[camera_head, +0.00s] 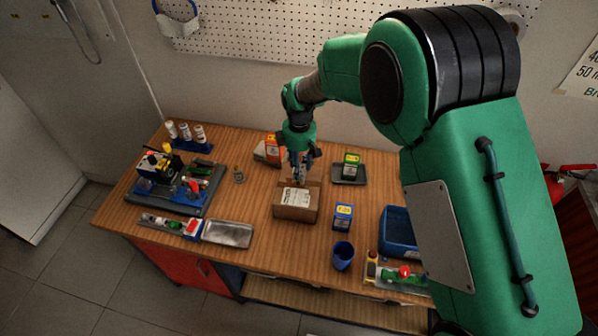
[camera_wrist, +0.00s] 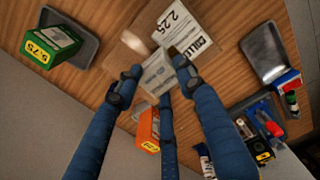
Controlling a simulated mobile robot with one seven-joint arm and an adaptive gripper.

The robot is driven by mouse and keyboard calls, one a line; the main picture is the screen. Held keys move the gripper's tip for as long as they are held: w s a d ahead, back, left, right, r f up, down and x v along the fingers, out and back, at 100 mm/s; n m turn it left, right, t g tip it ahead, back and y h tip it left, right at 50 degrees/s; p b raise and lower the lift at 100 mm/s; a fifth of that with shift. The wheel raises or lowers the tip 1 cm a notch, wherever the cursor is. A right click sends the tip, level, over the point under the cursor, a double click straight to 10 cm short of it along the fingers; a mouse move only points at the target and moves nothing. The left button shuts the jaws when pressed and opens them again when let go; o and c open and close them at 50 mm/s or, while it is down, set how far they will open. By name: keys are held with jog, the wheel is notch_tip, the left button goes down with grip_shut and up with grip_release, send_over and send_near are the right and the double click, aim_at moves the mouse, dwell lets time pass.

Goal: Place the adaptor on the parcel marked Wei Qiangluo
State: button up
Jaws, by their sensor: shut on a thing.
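A brown parcel (camera_head: 297,214) with white labels lies mid-table, below my gripper (camera_head: 299,178). In the wrist view the parcel (camera_wrist: 222,12) shows "2.25" and part of a word starting "COLLE"; I cannot read a name on it. My gripper, also in the wrist view (camera_wrist: 156,68), points down near the parcel's back edge. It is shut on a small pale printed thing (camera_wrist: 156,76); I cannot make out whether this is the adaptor. A flat parcel (camera_head: 261,154) lies further back, to the left, beside or under an orange box (camera_head: 273,144). Its label is not legible.
A green box (camera_head: 351,160) stands on a dark tray behind right. A blue-yellow box (camera_head: 343,217) and a blue cup (camera_head: 343,255) are at front right. A metal tray (camera_head: 229,234) lies front left, and a small brassy fitting (camera_head: 239,175) left. Bare wood surrounds the parcel's left side.

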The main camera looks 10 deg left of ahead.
jog(key=shift+w+a, duration=0.1)
jog(key=shift+w, duration=0.1)
jog(key=shift+f, duration=1.75)
jog(key=shift+f, duration=0.15)
jog(key=o, duration=1.2)
notch_tip(320, 180, up, 12)
jog(key=shift+r, duration=0.15)
